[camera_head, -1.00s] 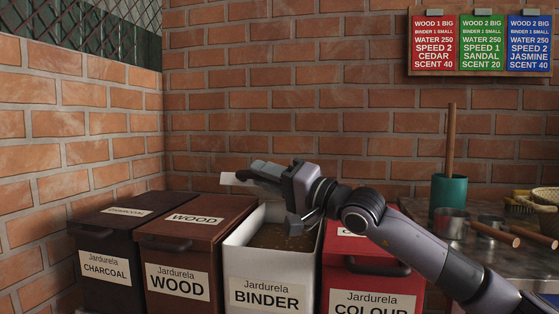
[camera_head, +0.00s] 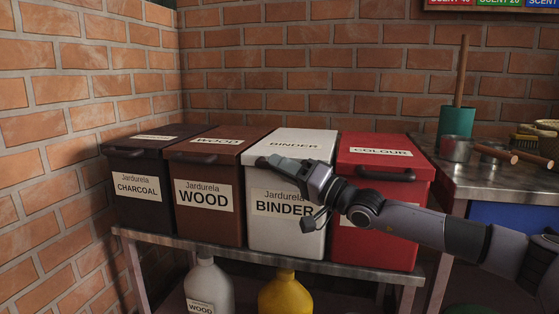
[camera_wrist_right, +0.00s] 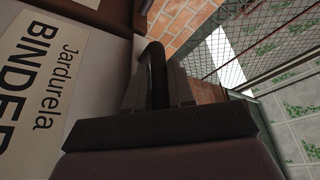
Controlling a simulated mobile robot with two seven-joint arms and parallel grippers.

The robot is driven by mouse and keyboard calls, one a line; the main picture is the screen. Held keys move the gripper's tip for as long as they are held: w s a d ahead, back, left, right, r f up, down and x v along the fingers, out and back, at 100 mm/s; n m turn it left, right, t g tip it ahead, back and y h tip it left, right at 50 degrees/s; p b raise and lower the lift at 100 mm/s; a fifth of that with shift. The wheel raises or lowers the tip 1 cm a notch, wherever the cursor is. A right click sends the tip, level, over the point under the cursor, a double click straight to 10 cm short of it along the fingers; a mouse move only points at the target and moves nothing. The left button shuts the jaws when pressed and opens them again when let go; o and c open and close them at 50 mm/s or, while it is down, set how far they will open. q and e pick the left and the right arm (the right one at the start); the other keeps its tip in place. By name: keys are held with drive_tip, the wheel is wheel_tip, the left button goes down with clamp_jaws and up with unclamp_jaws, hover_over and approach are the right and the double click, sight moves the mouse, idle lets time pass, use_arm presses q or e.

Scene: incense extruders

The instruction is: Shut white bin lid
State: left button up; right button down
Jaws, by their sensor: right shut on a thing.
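The white bin (camera_head: 288,228) labelled BINDER stands between the brown and red bins. Its white lid (camera_head: 325,150) lies down over the top, and the inside is hidden; a small gap at the rim could not be told. My right gripper (camera_head: 272,163) is at the lid's front edge, its arm coming in from the right. In the right wrist view the right gripper (camera_wrist_right: 160,88) is shut on the lid's dark curved handle (camera_wrist_right: 153,58), with the white bin's label (camera_wrist_right: 38,85) to the left. My left gripper is not in view.
The brown WOOD bin (camera_head: 209,225) and dark CHARCOAL bin (camera_head: 137,208) stand to the left, the red COLOUR bin (camera_head: 375,248) to the right, all closed. A metal table (camera_head: 475,185) with a green cup (camera_head: 456,121) and pans is at right.

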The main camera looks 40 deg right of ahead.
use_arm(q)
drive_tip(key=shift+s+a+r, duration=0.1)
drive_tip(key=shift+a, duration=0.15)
use_arm(e)
drive_tip(key=shift+w+f, duration=0.1)
drive_tip(key=shift+f, duration=0.55)
drive_tip(key=c, duration=1.3)
unclamp_jaws()
drive_tip(key=shift+c, duration=0.2)
drive_tip(key=shift+d, duration=0.1)
drive_tip(key=shift+s+d+f, duration=0.1)
drive_tip(key=shift+s, duration=0.25)
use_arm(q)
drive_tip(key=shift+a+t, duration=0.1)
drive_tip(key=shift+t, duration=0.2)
use_arm(e)
drive_tip(key=v, duration=0.6)
drive_tip(key=shift+s, duration=0.2)
